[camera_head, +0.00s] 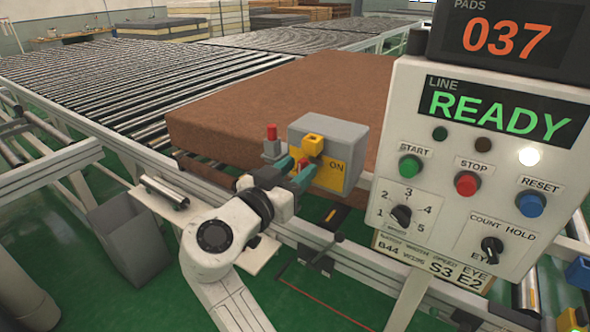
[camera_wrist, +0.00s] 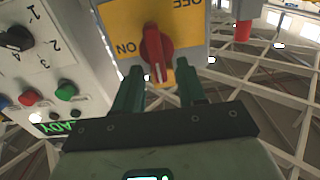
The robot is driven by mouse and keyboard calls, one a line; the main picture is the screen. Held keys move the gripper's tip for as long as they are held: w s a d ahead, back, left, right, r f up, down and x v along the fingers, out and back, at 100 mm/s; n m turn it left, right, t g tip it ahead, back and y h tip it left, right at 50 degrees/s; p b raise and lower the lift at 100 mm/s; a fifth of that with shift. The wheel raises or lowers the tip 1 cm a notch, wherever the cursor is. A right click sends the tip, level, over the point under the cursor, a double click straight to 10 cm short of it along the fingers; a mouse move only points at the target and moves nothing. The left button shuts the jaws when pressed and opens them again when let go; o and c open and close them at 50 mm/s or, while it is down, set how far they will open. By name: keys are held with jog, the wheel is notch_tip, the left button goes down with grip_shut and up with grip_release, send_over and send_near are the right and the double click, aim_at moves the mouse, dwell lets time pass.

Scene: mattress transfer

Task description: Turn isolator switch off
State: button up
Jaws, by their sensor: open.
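The isolator switch is a grey box (camera_head: 328,133) with a yellow front plate marked ON. Its red handle (camera_head: 303,176) is partly hidden by my gripper (camera_head: 294,168) in the head view. In the wrist view the red handle (camera_wrist: 152,45) stands lengthwise in the picture, with ON to its left and OFF above right, both upside down. My gripper (camera_wrist: 162,76) is open, its green fingers on either side of the handle's near end. I cannot tell whether they touch it.
A control panel (camera_head: 385,209) with buttons and knobs stands close at the right; its screen reads READY. A red-topped post (camera_head: 271,134) stands left of the box. A brown mattress (camera_head: 250,100) lies behind on the roller conveyor (camera_head: 80,85). A grey bin (camera_head: 130,240) stands at left.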

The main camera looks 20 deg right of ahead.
jog(key=shift+c, duration=0.4)
grip_shut()
jog(key=shift+n, duration=0.4)
jog(key=shift+w+a+f+n+p, duration=0.25)
jog(key=shift+n+p, duration=0.75)
jog(key=shift+n, duration=1.85)
jog(key=shift+w+a+f+n+p, duration=0.25)
jog(key=shift+n+p, duration=0.7)
jog(key=shift+n, duration=1.85)
jog(key=shift+w+a+f+n+p, duration=0.1)
jog(key=shift+w+f+n+p, duration=0.25)
jog(key=shift+n+p, duration=1.6)
jog(key=shift+f+n+b, duration=0.15)
jog(key=shift+n+b, duration=0.7)
jog(key=shift+n, duration=0.25)
